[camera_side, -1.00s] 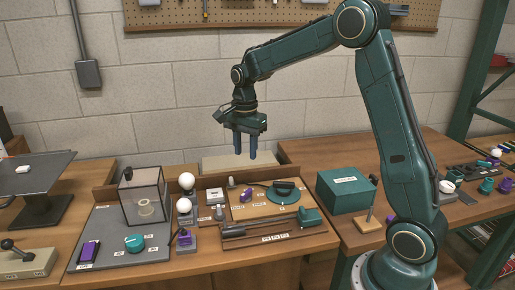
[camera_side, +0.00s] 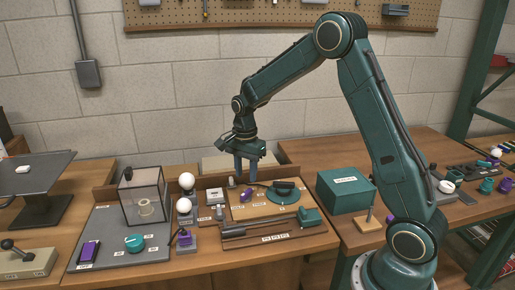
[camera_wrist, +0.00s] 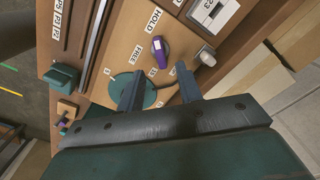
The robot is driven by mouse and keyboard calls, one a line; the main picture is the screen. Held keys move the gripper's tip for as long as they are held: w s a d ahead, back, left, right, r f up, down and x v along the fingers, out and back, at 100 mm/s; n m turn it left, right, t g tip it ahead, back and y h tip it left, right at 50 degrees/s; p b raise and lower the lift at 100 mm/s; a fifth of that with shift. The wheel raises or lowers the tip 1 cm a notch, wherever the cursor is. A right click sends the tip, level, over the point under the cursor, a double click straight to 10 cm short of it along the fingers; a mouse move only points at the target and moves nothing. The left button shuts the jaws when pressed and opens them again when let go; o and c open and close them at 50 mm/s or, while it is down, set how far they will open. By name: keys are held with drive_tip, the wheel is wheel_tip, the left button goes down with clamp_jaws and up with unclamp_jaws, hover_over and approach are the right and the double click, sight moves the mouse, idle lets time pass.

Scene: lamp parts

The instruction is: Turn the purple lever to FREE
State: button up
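The purple lever (camera_side: 246,195) sits on a light wooden panel in the middle of the bench. In the wrist view the purple lever (camera_wrist: 160,54) shows in full, just beyond my fingertips, beside the printed words HOLD (camera_wrist: 154,20) and FREE (camera_wrist: 137,56). I cannot tell for sure which word it points to. My gripper (camera_side: 246,179) hangs above the panel, fingers down, over the lever's area. In the wrist view my gripper (camera_wrist: 159,76) has its two fingers well apart with nothing between them. It does not appear to touch the lever.
A green disc (camera_wrist: 151,97) with a dark handle (camera_side: 284,185) lies beside the lever. A teal box (camera_side: 344,196) stands to the right. Two white bulbs (camera_side: 186,180) and a clear case (camera_side: 145,180) stand to the left. A grey rail (camera_side: 262,227) runs along the front.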

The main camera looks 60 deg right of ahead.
sight(246, 191)
drive_tip(key=shift+f, duration=3.2)
clamp_jaws()
